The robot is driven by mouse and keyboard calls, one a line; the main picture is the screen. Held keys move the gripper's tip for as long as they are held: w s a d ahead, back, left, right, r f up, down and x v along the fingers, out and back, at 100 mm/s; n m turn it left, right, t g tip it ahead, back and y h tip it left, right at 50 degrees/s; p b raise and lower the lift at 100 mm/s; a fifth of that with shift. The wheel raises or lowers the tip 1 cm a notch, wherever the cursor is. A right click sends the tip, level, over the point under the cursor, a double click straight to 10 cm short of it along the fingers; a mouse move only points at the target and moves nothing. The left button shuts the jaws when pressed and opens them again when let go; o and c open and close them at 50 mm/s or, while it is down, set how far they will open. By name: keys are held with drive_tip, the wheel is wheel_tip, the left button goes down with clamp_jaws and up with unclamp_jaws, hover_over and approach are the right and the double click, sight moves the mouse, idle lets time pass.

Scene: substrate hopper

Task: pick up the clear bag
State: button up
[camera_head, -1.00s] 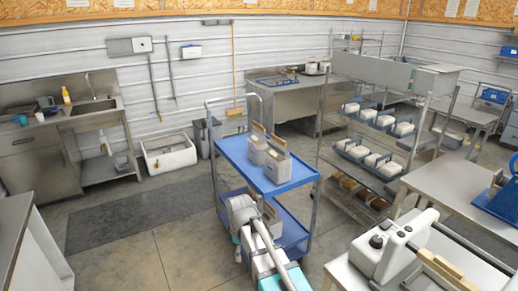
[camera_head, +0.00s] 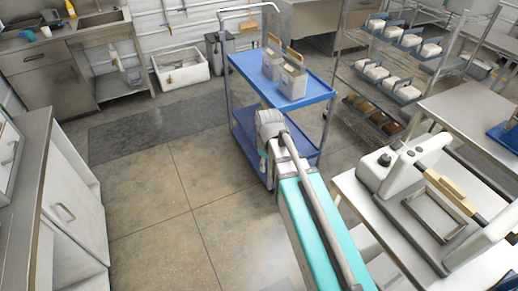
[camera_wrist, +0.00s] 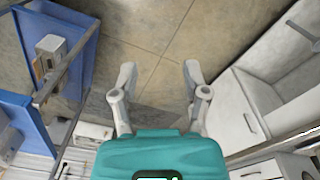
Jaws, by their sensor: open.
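Two grey, box-shaped packages with brown upper parts stand side by side on the blue cart (camera_head: 315,93): a rear one (camera_head: 272,64) and a front one (camera_head: 293,82). I cannot tell whether either is the clear bag. My gripper (camera_wrist: 158,72) is open and empty in the wrist view, its two fingers apart over bare floor. The cart's blue trays (camera_wrist: 87,30) show at the left there, with a grey package (camera_wrist: 50,46) on one, away from the fingers. In the head view my arm reaches up beside the cart, and the fingers cannot be made out.
A wire rack (camera_head: 345,75) with several white-topped items in blue trays stands right of the cart. A table (camera_head: 365,200) with a white machine (camera_head: 400,165) is at right. A cabinet (camera_head: 70,215) is at left. The floor (camera_head: 150,195) between is clear.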

drive_tip(key=s+d+m, duration=0.7)
drive_tip(key=d+m, duration=0.3)
drive_tip(key=d, duration=0.1)
